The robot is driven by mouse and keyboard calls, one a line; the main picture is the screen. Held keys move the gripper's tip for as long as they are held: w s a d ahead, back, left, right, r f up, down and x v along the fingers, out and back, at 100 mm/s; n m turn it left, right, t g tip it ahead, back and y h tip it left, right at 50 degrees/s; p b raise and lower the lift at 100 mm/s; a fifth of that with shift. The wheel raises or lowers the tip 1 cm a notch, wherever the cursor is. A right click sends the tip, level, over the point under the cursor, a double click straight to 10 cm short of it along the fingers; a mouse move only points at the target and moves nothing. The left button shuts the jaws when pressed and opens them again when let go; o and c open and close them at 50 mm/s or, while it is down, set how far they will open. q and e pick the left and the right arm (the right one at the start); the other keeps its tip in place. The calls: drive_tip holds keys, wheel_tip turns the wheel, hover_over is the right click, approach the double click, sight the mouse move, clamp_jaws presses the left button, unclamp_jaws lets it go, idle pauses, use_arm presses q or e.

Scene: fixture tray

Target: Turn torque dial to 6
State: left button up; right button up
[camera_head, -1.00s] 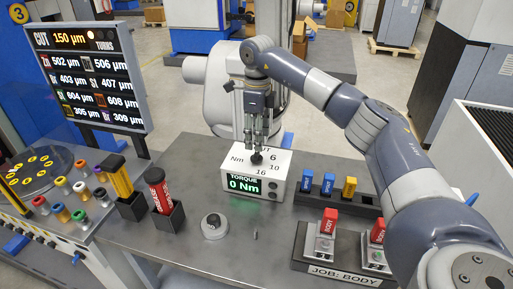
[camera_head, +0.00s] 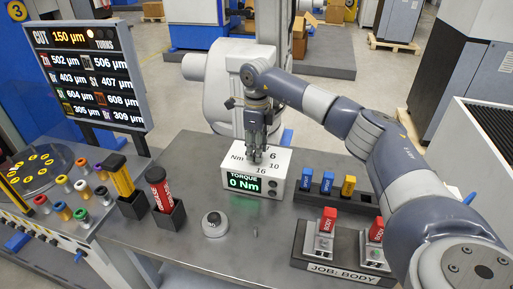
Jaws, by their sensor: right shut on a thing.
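The white torque box (camera_head: 284,172) stands on the grey table, with numbers including 6, 10 and 16 printed on its top around the dial. Its green front display (camera_head: 243,182) reads "TORQUE 0 Nm". My right gripper (camera_head: 256,160) reaches down from above onto the box top, its fingers shut on the torque dial. The fingers hide most of the dial, so I cannot tell where it points. The 6 shows just right of the fingers. My left gripper is not in view.
A fixture tray marked "JOB: BODY" (camera_head: 337,270) with red-topped parts stands at the front right. Behind it is a black rack (camera_head: 368,198) with blue and yellow pieces. A round grey knob-like device (camera_head: 214,226) sits left of centre. Holders with yellow and red tools stand further left.

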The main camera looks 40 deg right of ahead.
drive_tip(key=shift+m, duration=0.3)
drive_tip(key=m, duration=0.4)
drive_tip(key=shift+m+p, duration=0.3)
drive_tip(key=shift+p, duration=0.1)
drive_tip(key=shift+m+p, duration=0.3)
drive_tip(key=shift+m, duration=1.9)
drive_tip(key=o, duration=1.1)
drive_tip(key=shift+c, duration=0.2)
drive_tip(key=shift+r, duration=0.1)
wheel_tip(320, 180, up, 12)
